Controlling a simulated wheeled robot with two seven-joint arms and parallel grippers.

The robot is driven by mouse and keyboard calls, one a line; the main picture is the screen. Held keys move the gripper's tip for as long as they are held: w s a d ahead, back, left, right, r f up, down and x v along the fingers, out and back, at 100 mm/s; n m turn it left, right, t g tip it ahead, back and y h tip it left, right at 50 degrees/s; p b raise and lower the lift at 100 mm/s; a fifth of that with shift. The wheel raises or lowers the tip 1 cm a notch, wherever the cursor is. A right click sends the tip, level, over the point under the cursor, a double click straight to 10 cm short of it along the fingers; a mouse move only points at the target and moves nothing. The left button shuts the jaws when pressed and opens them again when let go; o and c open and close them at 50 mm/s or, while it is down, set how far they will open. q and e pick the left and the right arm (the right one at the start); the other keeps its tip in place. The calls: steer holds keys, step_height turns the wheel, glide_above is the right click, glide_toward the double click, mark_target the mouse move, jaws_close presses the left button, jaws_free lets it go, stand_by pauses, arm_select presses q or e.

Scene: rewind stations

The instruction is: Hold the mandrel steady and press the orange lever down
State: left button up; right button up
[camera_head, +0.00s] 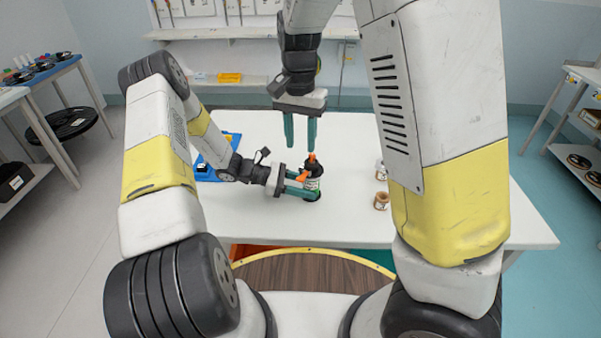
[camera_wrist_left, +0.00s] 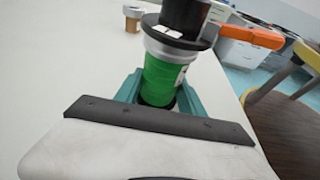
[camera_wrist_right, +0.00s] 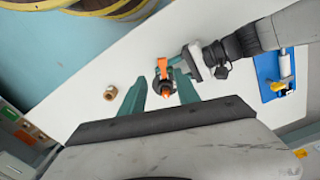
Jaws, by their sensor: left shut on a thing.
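The mandrel (camera_head: 313,184) stands upright on the white table, with a green lower body and a black flanged top. Its green body (camera_wrist_left: 163,76) sits between my left fingers in the left wrist view. The orange lever (camera_head: 303,176) sticks out sideways from the top; it also shows in the left wrist view (camera_wrist_left: 252,37) and the right wrist view (camera_wrist_right: 162,66). An orange tip (camera_head: 312,157) is on top. My left gripper (camera_head: 302,187) is shut on the green body. My right gripper (camera_head: 301,142) is open and empty, fingers pointing down, apart from and above the mandrel.
Two small brown-and-white spools (camera_head: 381,201) stand right of the mandrel. A blue tray (camera_head: 203,174) lies at the table's left, partly behind my left arm. The white table (camera_head: 350,140) is otherwise mostly clear. A shelf (camera_head: 235,32) runs along the back wall.

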mark_target(300, 178)
steer(key=shift+m, duration=0.6)
steer(key=f, duration=1.1)
steer(key=shift+w+f, duration=0.2)
steer(key=shift+w, duration=0.05)
jaws_close()
